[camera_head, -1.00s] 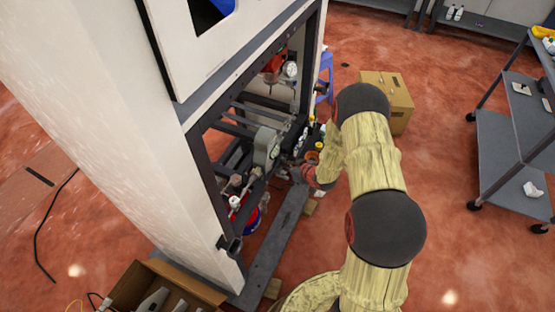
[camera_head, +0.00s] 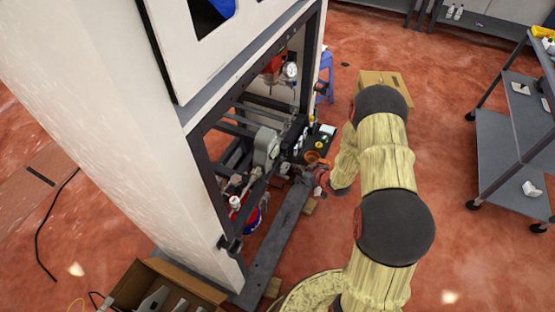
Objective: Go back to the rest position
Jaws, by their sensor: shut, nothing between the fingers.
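My arm (camera_head: 388,165) rises from the lower right and bends down toward the open side of the white dispenser cabinet (camera_head: 120,130). My gripper (camera_head: 303,180) is small and dark at the arm's far end, just outside the cabinet's dark frame, above the grey base beam. It looks shut, and I see nothing held in it. Its fingertips are hard to make out against the machine parts. A grey motor-like part (camera_head: 266,146) sits inside the frame to the left of the gripper.
An orange ring-shaped part (camera_head: 314,157) and small bottles stand near the gripper. A cardboard box (camera_head: 399,88) stands behind my arm. An open carton (camera_head: 165,290) lies at the front left. A grey cart (camera_head: 512,150) is at the right. Red floor between arm and cart is clear.

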